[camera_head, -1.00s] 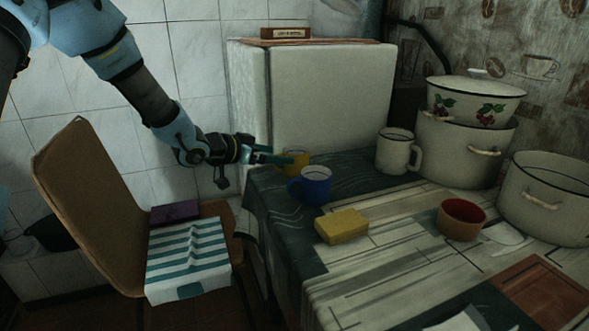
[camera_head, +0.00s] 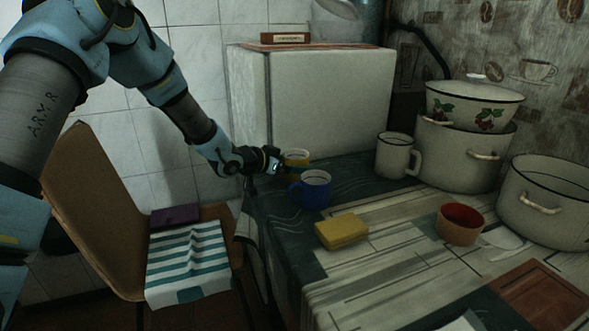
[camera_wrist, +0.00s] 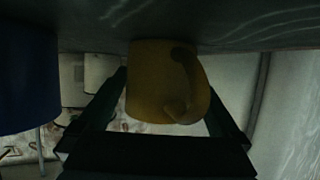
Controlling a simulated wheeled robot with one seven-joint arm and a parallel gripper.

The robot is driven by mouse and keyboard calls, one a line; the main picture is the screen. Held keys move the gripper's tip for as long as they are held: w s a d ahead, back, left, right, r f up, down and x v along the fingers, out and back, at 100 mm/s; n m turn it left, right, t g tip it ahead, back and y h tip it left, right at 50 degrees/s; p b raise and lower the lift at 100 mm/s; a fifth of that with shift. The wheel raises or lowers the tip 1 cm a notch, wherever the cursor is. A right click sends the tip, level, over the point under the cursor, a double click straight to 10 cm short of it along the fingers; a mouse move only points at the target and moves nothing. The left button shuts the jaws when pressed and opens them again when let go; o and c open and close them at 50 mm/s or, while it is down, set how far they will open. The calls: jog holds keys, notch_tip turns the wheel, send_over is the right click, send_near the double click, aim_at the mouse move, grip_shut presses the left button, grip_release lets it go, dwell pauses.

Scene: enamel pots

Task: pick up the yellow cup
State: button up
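The yellow cup (camera_head: 296,158) stands at the far left end of the table, behind the blue mug (camera_head: 313,190). My gripper (camera_head: 283,163) is at the cup's left side in the head view, partly hiding it. In the wrist view, which shows the table at the top, the yellow cup (camera_wrist: 158,85) is between the two fingers of my gripper (camera_wrist: 165,85). The fingers are spread on either side of it, with the cup's handle toward the right finger. I see no clear grip on it.
The blue mug also shows close by in the wrist view (camera_wrist: 25,80). A white mug (camera_head: 393,155), a yellow sponge (camera_head: 341,231), a red-lined bowl (camera_head: 460,224) and large pots (camera_head: 548,205) stand further right. A white box-like appliance (camera_head: 330,100) is behind the cup.

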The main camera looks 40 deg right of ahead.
jog(key=c, duration=1.3)
